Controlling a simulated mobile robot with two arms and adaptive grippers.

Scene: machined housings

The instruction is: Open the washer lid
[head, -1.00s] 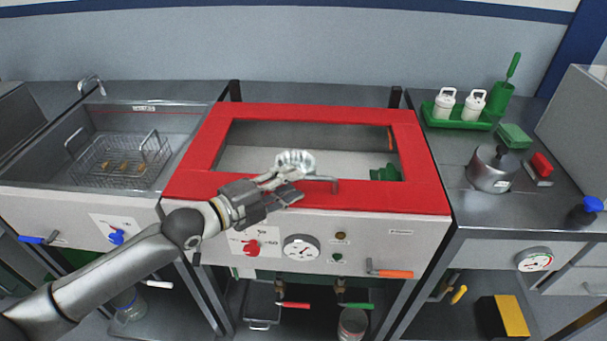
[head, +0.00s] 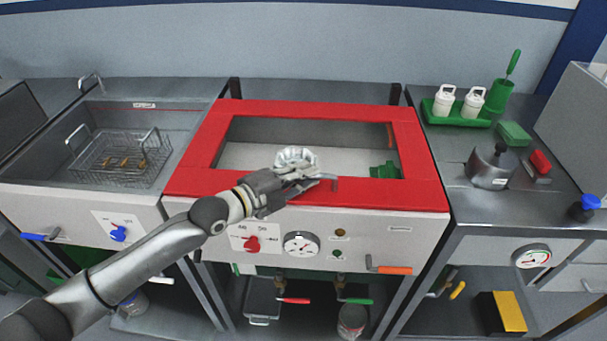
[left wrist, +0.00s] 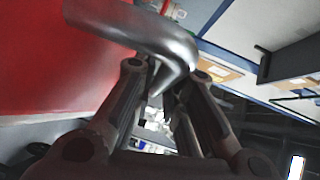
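The washer lid (head: 408,193) is a red frame around a window on the middle unit and lies flat and closed. Its metal handle (head: 335,184) runs along the front part of the frame. My left gripper (head: 310,183) is at the handle's left part. In the left wrist view, the curved handle (left wrist: 125,22) passes across the fingers and bends down beyond their knuckles. The fingertips are partly hidden, so their grip on the handle is unclear. A pale fluted round part (head: 296,157) shows at the window, just behind the gripper. My right gripper is not in view.
A wire basket (head: 122,158) sits in the left basin. A green tray (head: 455,118) with white bottles and a dark pot (head: 490,165) stand on the right counter. A blue-grey wall is behind.

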